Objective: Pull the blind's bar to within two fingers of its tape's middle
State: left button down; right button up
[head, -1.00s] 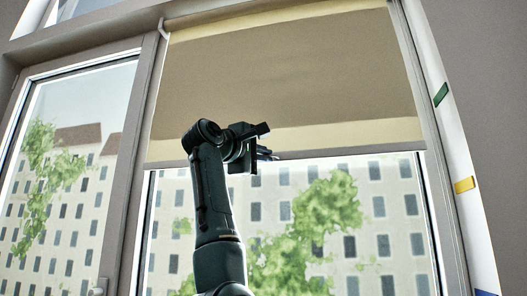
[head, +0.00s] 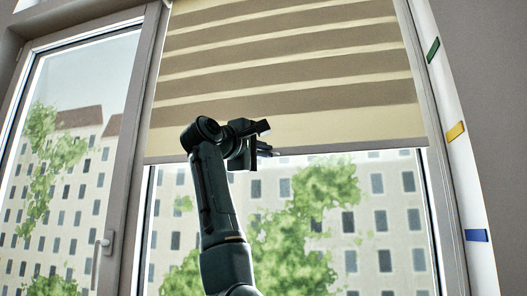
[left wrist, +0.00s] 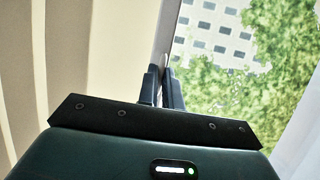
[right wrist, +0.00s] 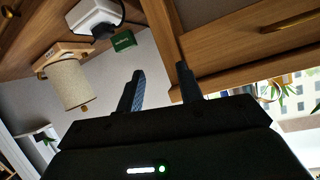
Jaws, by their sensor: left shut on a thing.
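The blind (head: 300,75) hangs in the window, beige with darker bands. Its grey bar (head: 350,147) runs along its lower edge, nearly level in the picture. My left gripper (head: 266,150) is at the bar near its middle. In the left wrist view the bar (left wrist: 166,35) runs down between the fingers (left wrist: 160,88), which are shut on it. On the white strip at the right are a green tape (head: 432,50), a yellow tape (head: 455,131) and a blue tape (head: 476,235). The bar's right end is near the yellow tape's height. My right gripper (right wrist: 160,82) is open and empty.
A window handle (head: 103,245) is on the left pane. No obstacle shows below the bar.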

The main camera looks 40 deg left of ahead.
pick_arm(q)
jog(key=c, duration=1.6)
grip_release()
jog(key=shift+o, duration=0.2)
